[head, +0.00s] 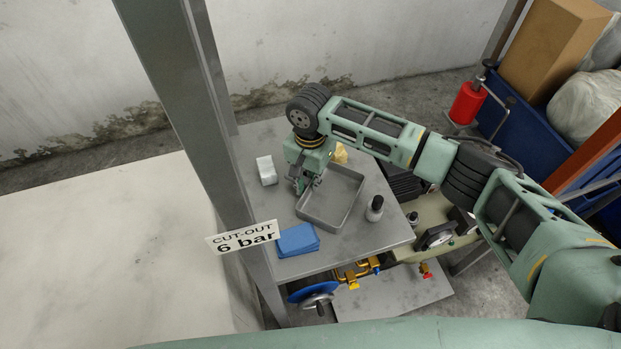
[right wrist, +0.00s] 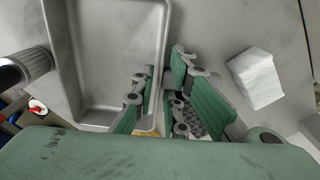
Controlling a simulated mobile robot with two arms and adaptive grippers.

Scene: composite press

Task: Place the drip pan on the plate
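The drip pan (head: 333,203) is a shallow grey rectangular tray. It lies on the grey top (head: 375,238) of a metal stand in the head view. It fills the upper left of the right wrist view (right wrist: 110,55). My right gripper (head: 306,186) points down at the pan's left wall. In the right wrist view its fingers (right wrist: 163,78) are apart, one over the pan's inside and one outside, with the rim between them. I cannot tell whether they touch the rim. A lower grey flat sheet (head: 395,302) shows under the top; I cannot tell which surface is the plate. My left gripper is out of view.
A grey post (head: 190,110) with a sign (head: 242,237) rises at left. Gauge and valves sit lower right.

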